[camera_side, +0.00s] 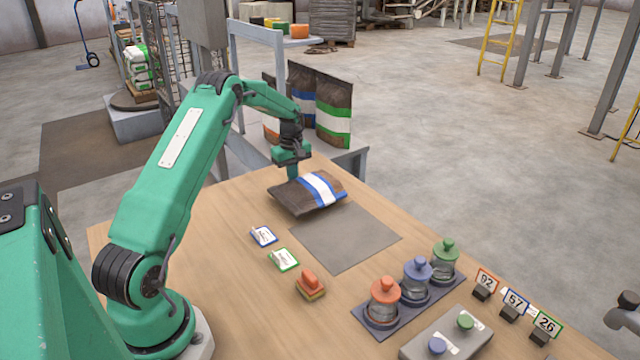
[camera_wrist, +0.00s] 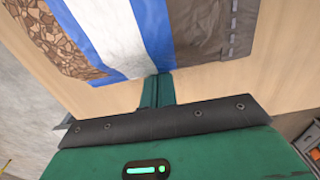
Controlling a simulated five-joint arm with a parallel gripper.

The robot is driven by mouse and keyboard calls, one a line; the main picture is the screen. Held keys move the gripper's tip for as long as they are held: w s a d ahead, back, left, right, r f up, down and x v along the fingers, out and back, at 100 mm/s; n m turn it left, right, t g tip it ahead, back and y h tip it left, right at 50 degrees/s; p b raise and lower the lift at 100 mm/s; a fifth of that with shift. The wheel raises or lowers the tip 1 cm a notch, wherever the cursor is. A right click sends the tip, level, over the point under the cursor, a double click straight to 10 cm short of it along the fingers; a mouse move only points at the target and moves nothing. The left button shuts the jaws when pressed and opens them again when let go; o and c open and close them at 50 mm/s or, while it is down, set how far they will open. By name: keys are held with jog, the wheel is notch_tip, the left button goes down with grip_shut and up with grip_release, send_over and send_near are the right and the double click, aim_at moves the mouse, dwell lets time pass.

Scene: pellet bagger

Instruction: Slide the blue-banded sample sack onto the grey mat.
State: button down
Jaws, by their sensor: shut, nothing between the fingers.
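The blue-banded sample sack (camera_side: 308,193) lies flat on the wooden table, brown with a white band edged in blue. Its near right end overlaps the far edge of the grey mat (camera_side: 345,238); the rest lies on bare wood. My gripper (camera_side: 292,174) is shut and empty, low at the sack's far side. In the wrist view the fingers (camera_wrist: 157,90) are together at the edge of the sack (camera_wrist: 98,30), by its white and blue band. I cannot tell whether they touch it. The mat does not show in the wrist view.
Two small cards (camera_side: 264,236) and an orange-handled stamp (camera_side: 311,285) lie left of the mat. A dark tray with orange, blue and green lidded jars (camera_side: 416,280) stands to its right. Upright sacks (camera_side: 333,105) stand behind the table. The mat's surface is otherwise clear.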

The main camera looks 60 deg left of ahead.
aim_at(321, 201)
jog(key=d, duration=1.5)
jog(key=shift+d, duration=0.15)
jog(key=shift+a, duration=0.75)
jog(key=a, duration=0.2)
jog(key=shift+a+r, duration=0.3)
jog(key=shift+r, duration=0.1)
notch_tip(321, 201, up, 9)
jog(key=shift+r, duration=0.1)
